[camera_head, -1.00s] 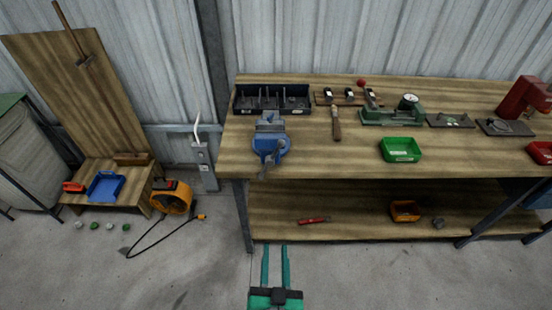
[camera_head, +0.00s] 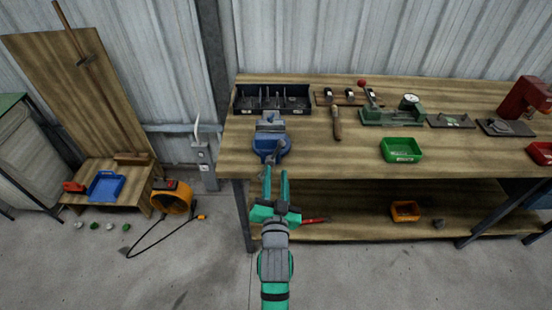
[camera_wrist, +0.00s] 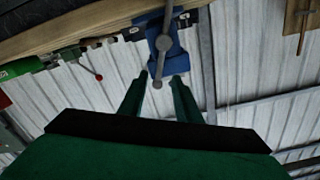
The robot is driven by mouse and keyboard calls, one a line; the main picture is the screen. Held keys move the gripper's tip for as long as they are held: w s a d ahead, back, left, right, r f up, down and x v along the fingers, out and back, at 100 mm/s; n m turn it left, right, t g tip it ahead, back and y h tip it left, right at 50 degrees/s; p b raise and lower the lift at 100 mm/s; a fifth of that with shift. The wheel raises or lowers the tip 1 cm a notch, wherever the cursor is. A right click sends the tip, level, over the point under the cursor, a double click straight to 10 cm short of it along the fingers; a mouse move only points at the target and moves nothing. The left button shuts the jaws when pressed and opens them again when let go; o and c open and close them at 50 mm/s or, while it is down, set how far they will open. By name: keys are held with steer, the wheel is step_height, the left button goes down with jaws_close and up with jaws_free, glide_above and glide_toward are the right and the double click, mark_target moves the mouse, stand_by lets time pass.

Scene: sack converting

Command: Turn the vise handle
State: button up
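The blue vise (camera_head: 270,143) is fixed at the front left edge of the workbench. Its grey handle (camera_head: 269,161) hangs at the front of the vise, slanting in the head view. In the wrist view the vise (camera_wrist: 171,48) is at the top centre, and the handle (camera_wrist: 165,45) runs down it with a round knob at its lower end. My green gripper (camera_head: 276,178) is open just in front of the vise. In the wrist view its two fingers (camera_wrist: 159,84) lie apart, one on each side of the handle's lower end. Contact cannot be told.
The wooden workbench (camera_head: 330,158) carries a black divided tray (camera_head: 272,108) behind the vise and a green bin (camera_head: 400,150) to the right. A lower shelf (camera_head: 350,215) holds a red tool (camera_head: 315,221) and an orange bin (camera_head: 405,210).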

mark_target(276, 154)
steer(key=w, duration=0.7)
steer(key=shift+w, duration=0.25)
steer(key=shift+c, duration=0.5)
jaws_close()
